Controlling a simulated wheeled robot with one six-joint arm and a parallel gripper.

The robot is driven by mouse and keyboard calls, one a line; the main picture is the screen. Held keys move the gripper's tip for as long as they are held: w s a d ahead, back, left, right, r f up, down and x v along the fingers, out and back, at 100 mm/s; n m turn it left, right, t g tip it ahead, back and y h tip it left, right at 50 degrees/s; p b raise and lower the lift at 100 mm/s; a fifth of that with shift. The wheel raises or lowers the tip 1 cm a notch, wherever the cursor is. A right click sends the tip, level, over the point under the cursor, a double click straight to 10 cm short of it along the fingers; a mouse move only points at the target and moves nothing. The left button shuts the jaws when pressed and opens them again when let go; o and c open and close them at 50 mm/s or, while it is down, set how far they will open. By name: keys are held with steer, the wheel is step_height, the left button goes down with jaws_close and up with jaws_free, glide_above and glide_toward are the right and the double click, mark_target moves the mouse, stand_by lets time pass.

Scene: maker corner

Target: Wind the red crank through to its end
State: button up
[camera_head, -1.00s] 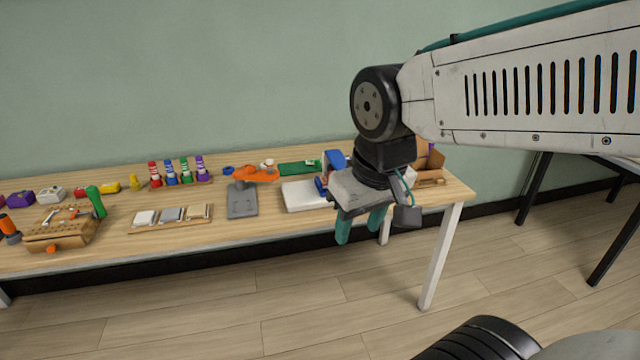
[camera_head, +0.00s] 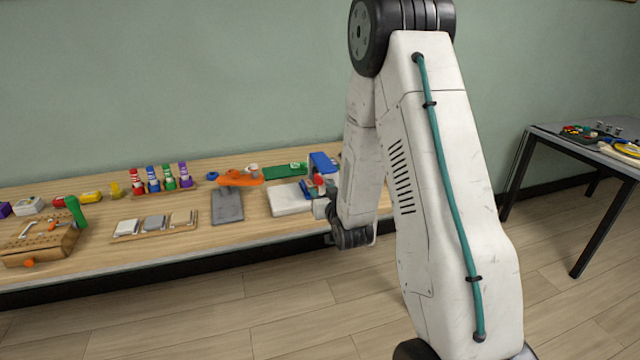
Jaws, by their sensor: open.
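A small red part (camera_head: 318,180), which looks like the crank, shows by a blue upright device (camera_head: 322,162) at the right part of the long wooden table. A white block-like base (camera_head: 288,200) lies just left of it. My gripper (camera_head: 321,206) is low beside the device, close in front of the red part, and largely hidden by my arm. It is open. I cannot tell whether it touches the crank. The right side of the device is behind my arm.
A wooden tool block (camera_head: 40,248) is at far left. A second table (camera_head: 600,150) stands at right. The front table strip is mostly clear.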

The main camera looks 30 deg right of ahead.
mark_target(321, 183)
steer(key=shift+t+h, duration=0.3)
steer(key=shift+t, duration=0.1)
steer(key=x, duration=0.2)
steer(key=f+x, duration=0.1)
steer(key=x, duration=0.2)
steer(key=d+x, duration=0.1)
steer(key=x, duration=0.1)
steer(key=shift+d+f, duration=0.1)
steer(key=shift+f, duration=0.05)
jaws_close()
steer(key=shift+d, duration=0.1)
